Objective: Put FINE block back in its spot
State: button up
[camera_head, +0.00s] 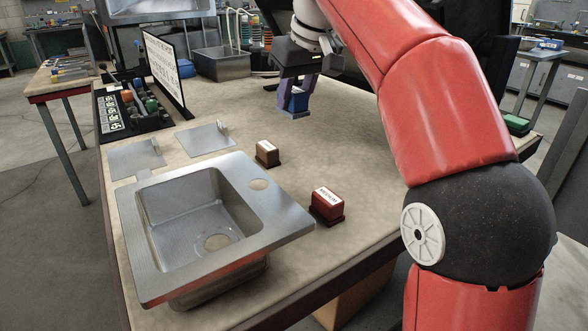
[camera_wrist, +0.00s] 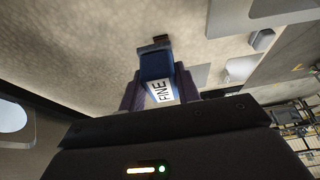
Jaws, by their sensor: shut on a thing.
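The FINE block is blue with a white label reading FINE. In the head view the FINE block (camera_head: 294,114) hangs above the worktop behind the sink, held between the purple fingers of my gripper (camera_head: 295,100). The wrist view shows the FINE block (camera_wrist: 154,66) between both fingers of my gripper (camera_wrist: 158,88), label facing the camera. A brown labelled block (camera_head: 267,153) stands on the worktop right of the metal plates. A red block (camera_head: 327,205), its label seeming to read MEDIUM, stands right of the sink. An empty spot for the FINE block cannot be made out.
A steel sink (camera_head: 275,221) with a round hole in its rim takes up the front left. Two metal plates (camera_head: 135,158) lie behind it. A tool tray (camera_head: 133,108) and an upright white board (camera_head: 165,66) stand at back left. The worktop's middle is clear.

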notch_tip(320, 180, down, 16)
jog(key=shift+f+b, duration=0.15)
jog(key=shift+b, duration=1.05)
jog(key=shift+f, duration=0.2)
jog(key=o, duration=1)
jog(key=shift+r, duration=0.1)
jog(key=shift+d+r, duration=0.1)
jog(key=shift+r, duration=0.4)
jog(key=p+v, duration=0.1)
jog(key=v, duration=1)
